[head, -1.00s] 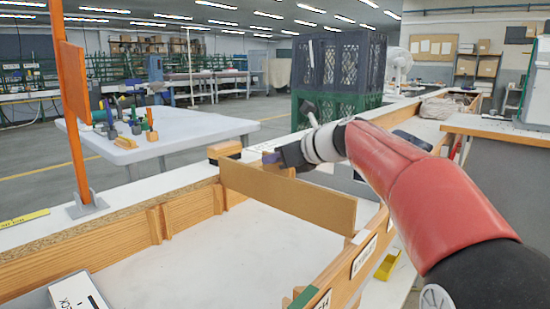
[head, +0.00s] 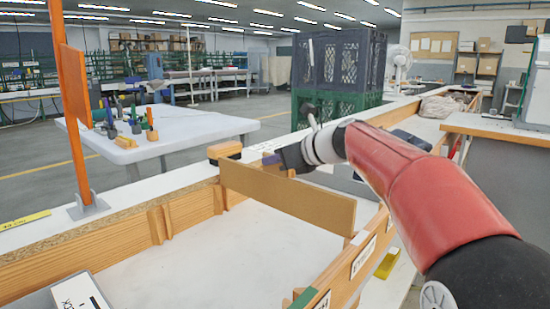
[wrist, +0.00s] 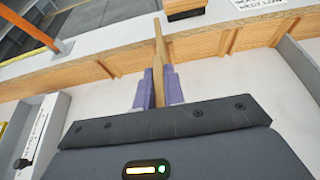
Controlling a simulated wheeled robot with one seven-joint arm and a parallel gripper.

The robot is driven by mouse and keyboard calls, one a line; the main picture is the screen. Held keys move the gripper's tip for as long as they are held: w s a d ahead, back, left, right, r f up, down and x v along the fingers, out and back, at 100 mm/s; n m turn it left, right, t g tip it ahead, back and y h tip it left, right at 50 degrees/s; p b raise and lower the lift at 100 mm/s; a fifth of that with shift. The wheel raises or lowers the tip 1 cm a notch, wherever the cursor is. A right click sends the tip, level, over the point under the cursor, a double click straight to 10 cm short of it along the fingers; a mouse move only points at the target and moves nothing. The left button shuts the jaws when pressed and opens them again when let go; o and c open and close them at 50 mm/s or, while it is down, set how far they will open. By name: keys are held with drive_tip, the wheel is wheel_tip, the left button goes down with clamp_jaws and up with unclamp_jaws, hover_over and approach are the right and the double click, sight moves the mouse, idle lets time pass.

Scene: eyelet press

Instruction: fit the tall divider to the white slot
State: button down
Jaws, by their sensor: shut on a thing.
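The tall divider is a flat brown board (head: 295,203), held upright across the wooden-walled tray (head: 200,262). My gripper (head: 274,162) is shut on its top edge, seen from the side. In the wrist view the divider (wrist: 159,45) shows edge-on between the purple fingers of my gripper (wrist: 158,88). Its far end is close to the far wooden wall (wrist: 200,48), beside a cleat; I cannot tell whether it sits in a slot. Its lower edge appears near the tray floor; contact is unclear. I cannot pick out a white slot mark.
Cleats (head: 157,225) stand along the far wall. The near right wall (head: 350,268) carries white labels and a green patch. An orange post (head: 78,120) rises beyond the tray at left.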

sight(277, 175)
drive_tip(key=shift+f+b, duration=3.05)
drive_tip(key=shift+f, duration=1.6)
drive_tip(key=c, duration=1.4)
unclamp_jaws()
drive_tip(key=shift+r+p, duration=2.55)
drive_tip(key=shift+p, duration=0.2)
